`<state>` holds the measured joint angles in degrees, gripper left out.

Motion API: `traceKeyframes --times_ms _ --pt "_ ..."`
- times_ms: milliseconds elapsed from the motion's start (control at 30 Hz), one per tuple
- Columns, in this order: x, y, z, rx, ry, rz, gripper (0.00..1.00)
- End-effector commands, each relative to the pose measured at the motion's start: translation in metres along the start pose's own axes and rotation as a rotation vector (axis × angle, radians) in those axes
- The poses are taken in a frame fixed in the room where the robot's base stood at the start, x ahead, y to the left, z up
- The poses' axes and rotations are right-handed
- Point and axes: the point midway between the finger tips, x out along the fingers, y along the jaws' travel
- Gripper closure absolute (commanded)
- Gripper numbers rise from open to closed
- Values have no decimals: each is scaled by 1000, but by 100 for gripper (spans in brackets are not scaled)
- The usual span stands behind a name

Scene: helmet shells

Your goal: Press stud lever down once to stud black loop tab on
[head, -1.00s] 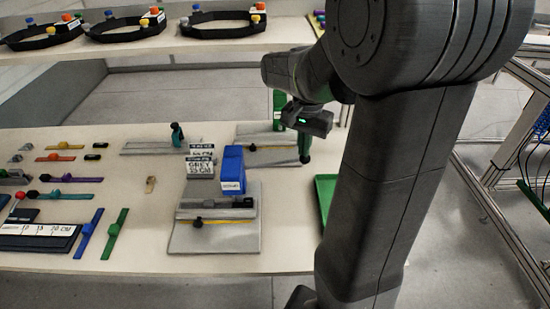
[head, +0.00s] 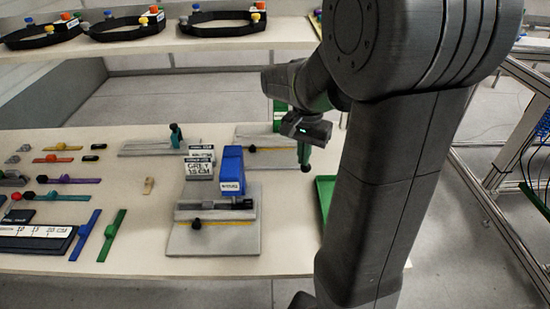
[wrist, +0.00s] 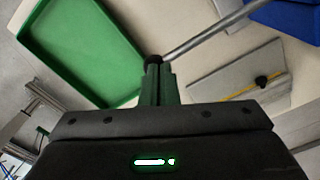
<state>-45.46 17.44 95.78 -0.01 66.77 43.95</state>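My gripper (head: 304,163) points down at the back right of the table with its narrow green fingers together. In the wrist view the fingers (wrist: 156,88) meet at a round black knob (wrist: 153,60); I cannot tell whether they press on it or only touch it. A grey rod, the lever (wrist: 205,32), runs from the knob to the upper right, toward a blue block (wrist: 288,14). In the head view this blue block (head: 231,168) stands on the front fixture plate (head: 240,240). A small black piece (head: 242,203) lies below it; I cannot confirm it is the loop tab.
A second plate with a yellow strip (head: 270,149) lies behind, near my gripper. A green tray (head: 325,190) is at the right, partly hidden by my arm. Printed signs (head: 199,165) stand beside the blue block. Coloured straps (head: 86,234) lie at the left.

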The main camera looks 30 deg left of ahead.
Motion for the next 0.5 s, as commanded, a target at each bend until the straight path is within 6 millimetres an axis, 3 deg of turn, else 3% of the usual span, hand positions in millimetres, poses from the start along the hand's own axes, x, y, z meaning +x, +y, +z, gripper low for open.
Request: traceKeyframes --times_ms 500 --pt "18 0 1 0 -2 1 100"
